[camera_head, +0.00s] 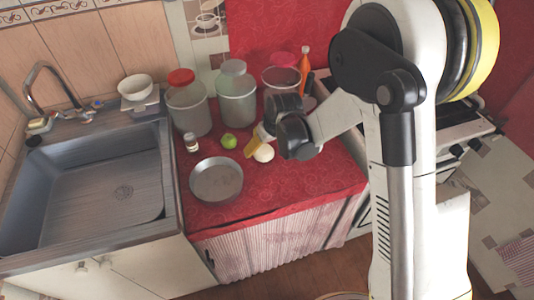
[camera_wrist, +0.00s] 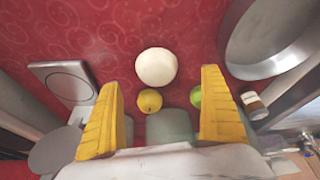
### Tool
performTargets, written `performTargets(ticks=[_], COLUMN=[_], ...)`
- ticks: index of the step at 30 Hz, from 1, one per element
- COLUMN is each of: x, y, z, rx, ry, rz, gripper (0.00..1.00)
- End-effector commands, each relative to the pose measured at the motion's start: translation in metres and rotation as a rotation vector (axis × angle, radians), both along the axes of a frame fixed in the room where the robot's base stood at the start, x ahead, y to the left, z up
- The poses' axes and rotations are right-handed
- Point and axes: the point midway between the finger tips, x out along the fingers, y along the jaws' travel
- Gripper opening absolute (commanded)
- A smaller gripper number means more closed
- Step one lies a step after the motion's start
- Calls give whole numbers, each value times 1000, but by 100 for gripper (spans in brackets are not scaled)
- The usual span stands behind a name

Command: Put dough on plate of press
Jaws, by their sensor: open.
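The dough is a smooth whitish ball (camera_head: 264,153) on the red oilcloth counter. In the wrist view the dough (camera_wrist: 156,67) appears centred between the fingertips and slightly ahead of them. My gripper (camera_wrist: 160,80) is open and empty, its yellow fingers on either side in the picture. In the head view my gripper (camera_head: 256,142) is above and close to the dough; contact cannot be told. A square grey metal piece with a round face (camera_wrist: 62,82), possibly the press plate, lies left in the wrist view, with a grey disc (camera_wrist: 55,150) nearby. My arm probably hides them in the head view.
A round metal pan (camera_head: 216,180) stands left of the dough. A green fruit (camera_head: 229,141), a yellow fruit (camera_wrist: 150,101) and a small bottle (camera_head: 191,142) are close by. Large clear containers (camera_head: 236,102) stand behind. A sink (camera_head: 95,190) adjoins at left. The front counter strip is clear.

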Motion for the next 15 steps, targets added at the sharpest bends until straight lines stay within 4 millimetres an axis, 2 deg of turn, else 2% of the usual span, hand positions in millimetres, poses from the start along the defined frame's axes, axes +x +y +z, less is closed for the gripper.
performTargets(ticks=[1,8,15], x=[2,8,21], y=[1,2,5], z=[-7,-21,-56], rx=[0,0,0], ry=[0,0,0], rz=[0,-1,-1], gripper=[93,93,93])
